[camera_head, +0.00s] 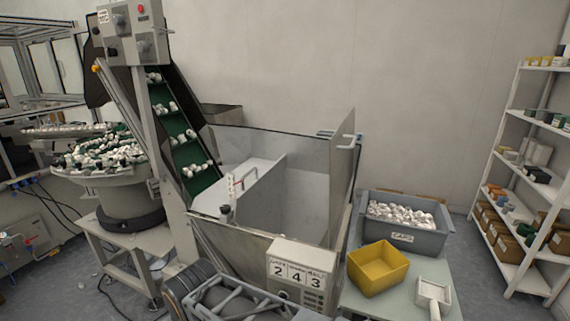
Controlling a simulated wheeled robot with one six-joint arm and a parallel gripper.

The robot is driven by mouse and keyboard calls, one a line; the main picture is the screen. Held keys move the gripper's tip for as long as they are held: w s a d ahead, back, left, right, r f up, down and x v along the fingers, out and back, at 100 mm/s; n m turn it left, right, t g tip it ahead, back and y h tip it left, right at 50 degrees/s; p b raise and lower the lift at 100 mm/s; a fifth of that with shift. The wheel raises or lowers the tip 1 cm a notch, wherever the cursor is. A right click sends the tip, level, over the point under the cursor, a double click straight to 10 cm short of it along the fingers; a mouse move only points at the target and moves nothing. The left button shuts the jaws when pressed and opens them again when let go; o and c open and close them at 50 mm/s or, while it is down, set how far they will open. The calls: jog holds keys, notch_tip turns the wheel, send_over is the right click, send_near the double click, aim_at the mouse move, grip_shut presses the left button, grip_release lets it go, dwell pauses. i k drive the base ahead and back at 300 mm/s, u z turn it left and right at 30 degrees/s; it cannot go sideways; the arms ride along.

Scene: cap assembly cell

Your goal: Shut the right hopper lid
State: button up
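The hopper (232,228) is a large pale metal bin in the middle of the view, at the foot of a green belt conveyor. The right hopper lid (343,180) stands upright and open at the hopper's right side, seen nearly edge-on, with a small handle (350,141) near its top. The right part of the hopper is uncovered, and its pale inside shows. A flat pale panel (258,172) lies on the left side; I cannot tell whether it is a shut lid. My gripper cannot be made out in this view.
The conveyor (182,138) with white caps rises at the hopper's left. A counter box (301,273) reading 243 is at its front. At right, a table (399,294) holds a grey cap bin (407,238), yellow bin (378,268) and white scoop (433,291). Shelves (508,190) stand far right.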

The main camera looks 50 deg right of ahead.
aim_at(342, 142)
jog(key=u, duration=0.3)
jog(key=k, duration=1.2)
jog(key=z, duration=1.75)
jog(key=i, duration=0.5)
jog(key=u, duration=0.5)
jog(key=k, duration=1.15)
jog(key=u, duration=0.65)
jog(key=i, duration=1.1)
jog(key=z, duration=0.45)
